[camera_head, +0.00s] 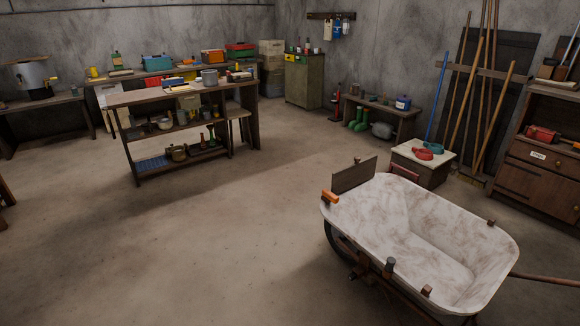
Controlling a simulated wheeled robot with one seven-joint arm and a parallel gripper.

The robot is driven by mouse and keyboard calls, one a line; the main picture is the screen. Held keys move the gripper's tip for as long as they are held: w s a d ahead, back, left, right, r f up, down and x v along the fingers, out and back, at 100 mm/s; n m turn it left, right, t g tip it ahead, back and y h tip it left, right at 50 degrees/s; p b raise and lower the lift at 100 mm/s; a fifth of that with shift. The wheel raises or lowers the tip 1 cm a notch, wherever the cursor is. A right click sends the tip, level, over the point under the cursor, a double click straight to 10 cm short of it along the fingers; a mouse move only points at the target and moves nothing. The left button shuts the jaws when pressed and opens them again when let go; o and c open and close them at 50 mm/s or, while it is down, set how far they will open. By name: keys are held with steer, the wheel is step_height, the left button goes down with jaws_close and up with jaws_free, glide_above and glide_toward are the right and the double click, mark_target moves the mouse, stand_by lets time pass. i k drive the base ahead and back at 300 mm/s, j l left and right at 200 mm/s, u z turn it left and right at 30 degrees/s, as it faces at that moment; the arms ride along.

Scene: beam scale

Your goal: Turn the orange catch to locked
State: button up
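An orange catch (330,197) sits at the left end of a white, stained tub-shaped barrow (385,195), on its near left rim. It is small here, and I cannot tell whether it is turned to locked. A dark upright board (354,175) stands just behind it on the same rim. My gripper is not in view, and nothing is seen touching the catch.
The barrow's dark frame and wheel (336,240) are below the tub, with a handle (545,279) reaching right. A low box (422,165) with red and teal items stands behind it. A shelf bench (180,130) stands at back left. Open floor (180,250) lies left of the barrow.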

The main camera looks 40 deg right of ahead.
mark_target(327, 194)
steer(key=i+z, duration=0.35)
steer(key=i+j+z, duration=0.2)
steer(key=i+z, duration=0.15)
steer(key=i, duration=0.2)
steer(key=i+j+z, duration=0.5)
steer(key=i+z, duration=0.2)
steer(key=i+j+z, duration=0.2)
steer(key=z, duration=0.15)
steer(key=i+j+z, duration=0.35)
